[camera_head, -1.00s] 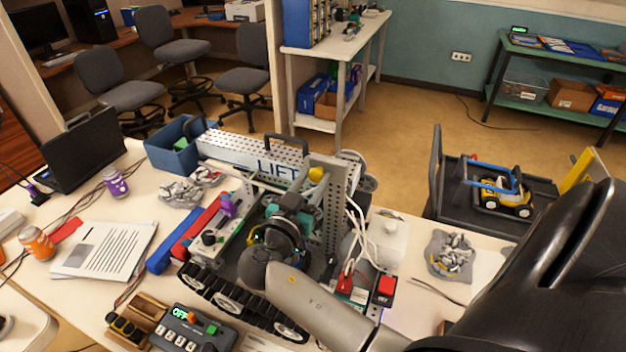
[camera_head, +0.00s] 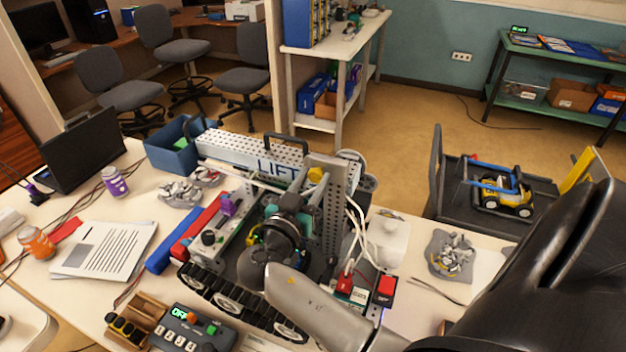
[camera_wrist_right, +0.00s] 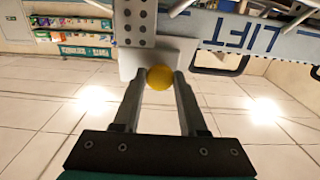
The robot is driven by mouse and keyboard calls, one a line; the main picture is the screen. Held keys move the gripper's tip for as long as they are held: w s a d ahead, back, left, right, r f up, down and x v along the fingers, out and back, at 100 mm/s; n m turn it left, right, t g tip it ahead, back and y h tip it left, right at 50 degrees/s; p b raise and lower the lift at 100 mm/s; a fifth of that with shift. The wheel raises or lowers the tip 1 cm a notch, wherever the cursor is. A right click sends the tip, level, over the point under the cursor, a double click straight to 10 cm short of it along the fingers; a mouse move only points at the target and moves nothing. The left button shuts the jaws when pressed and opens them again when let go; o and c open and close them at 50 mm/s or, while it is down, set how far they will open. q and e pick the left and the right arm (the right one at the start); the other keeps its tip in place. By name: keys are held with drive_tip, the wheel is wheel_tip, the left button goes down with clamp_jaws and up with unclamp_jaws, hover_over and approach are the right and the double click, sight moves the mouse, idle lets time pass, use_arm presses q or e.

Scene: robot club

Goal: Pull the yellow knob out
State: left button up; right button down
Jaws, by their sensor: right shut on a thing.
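The yellow knob (camera_head: 316,174) is a small ball on the grey perforated upright of the tracked robot marked LIFT (camera_head: 250,160), which stands on the white table. In the right wrist view the knob (camera_wrist_right: 159,77) sits between the two fingertips of my right gripper (camera_wrist_right: 160,84), against a plain light plate. The fingers are shut on it from both sides. In the head view my right gripper (camera_head: 308,184) reaches over the tracked robot and its fingers partly cover the knob. The knob's shaft is hidden. My left gripper is not in view.
White cables and a white box (camera_head: 388,240) stand right of the upright. A red switch (camera_head: 386,287) is near my right forearm. A blue bin (camera_head: 178,150) and papers (camera_head: 105,248) are to the left.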

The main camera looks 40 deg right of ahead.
drive_tip(key=shift+b+v, duration=0.6)
drive_tip(key=shift+v, duration=0.35)
drive_tip(key=shift+s+a, duration=0.1)
drive_tip(key=shift+a, duration=0.1)
drive_tip(key=c, duration=0.9)
unclamp_jaws()
drive_tip(key=o, duration=0.5)
drive_tip(key=shift+c, duration=0.2)
